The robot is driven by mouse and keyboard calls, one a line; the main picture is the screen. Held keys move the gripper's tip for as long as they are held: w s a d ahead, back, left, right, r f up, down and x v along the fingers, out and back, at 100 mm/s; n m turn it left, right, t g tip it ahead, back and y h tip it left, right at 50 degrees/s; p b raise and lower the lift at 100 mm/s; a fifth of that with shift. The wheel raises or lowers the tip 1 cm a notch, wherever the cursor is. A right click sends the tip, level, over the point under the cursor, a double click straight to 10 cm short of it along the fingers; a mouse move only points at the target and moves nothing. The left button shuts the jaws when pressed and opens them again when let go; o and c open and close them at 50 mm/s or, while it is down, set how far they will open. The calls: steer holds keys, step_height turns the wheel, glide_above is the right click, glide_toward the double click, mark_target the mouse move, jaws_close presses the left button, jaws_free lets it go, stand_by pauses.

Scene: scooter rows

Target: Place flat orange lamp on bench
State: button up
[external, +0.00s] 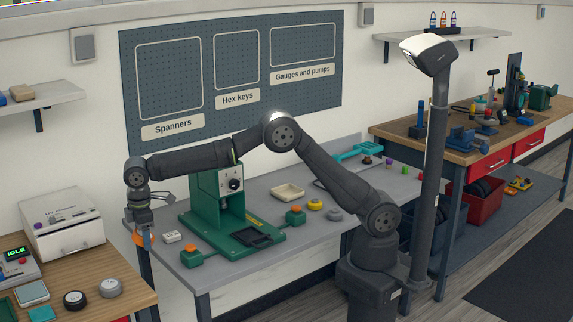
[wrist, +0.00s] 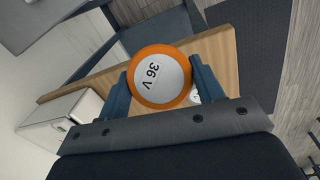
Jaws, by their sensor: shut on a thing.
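The orange lamp (wrist: 160,78) is a flat round piece with an orange rim and a pale face marked "36 V". My gripper (wrist: 163,80) is shut on it, one blue finger on each side. In the external view the gripper (external: 144,228) points down at the left end of the grey bench (external: 262,182), and the lamp (external: 143,239) shows as an orange patch below it. The lamp is held in the air, near the gap between the grey bench and the wooden bench (external: 108,263). The wooden bench also shows behind the lamp in the wrist view (wrist: 218,55).
A green press (external: 230,225), a white block (external: 172,237) and small orange-topped green parts (external: 191,256) stand on the grey bench.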

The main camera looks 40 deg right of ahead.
steer(key=shift+w+d+r, duration=0.65)
steer(key=shift+d, duration=0.25)
steer(key=shift+w+d+r, duration=0.1)
steer(key=shift+w+d, duration=0.2)
steer(key=shift+d, duration=0.05)
steer(key=w+d+r+m, duration=0.1)
steer(key=w+d+m, duration=0.15)
steer(key=d, duration=0.75)
steer(key=w+d+r+m, duration=0.2)
steer(key=w+d, duration=0.2)
steer(key=d, duration=0.6)
steer(key=s+d+f+m+h, duration=0.1)
steer(key=s+d+m, duration=0.15)
steer(key=d, duration=1.05)
steer(key=s+d+f+m, duration=0.1)
steer(key=s+d+m, duration=0.15)
steer(key=d, duration=0.95)
steer(key=w+d+f+m, duration=0.2)
steer(key=w+d+f, duration=0.3)
steer(key=f, duration=0.1)
steer(key=w+d+f+m+g, duration=0.1)
steer(key=w+d+f+m, duration=0.1)
steer(key=w+d+f, duration=0.3)
steer(key=w+d+f+m, duration=0.2)
steer(key=w+d+f, duration=0.2)
steer(key=w+f, duration=0.2)
steer(key=shift+w+d+f+m, duration=0.3)
steer(key=shift+d+f+m, duration=0.05)
steer(key=shift+d, duration=0.05)
steer(key=shift+r, duration=0.1)
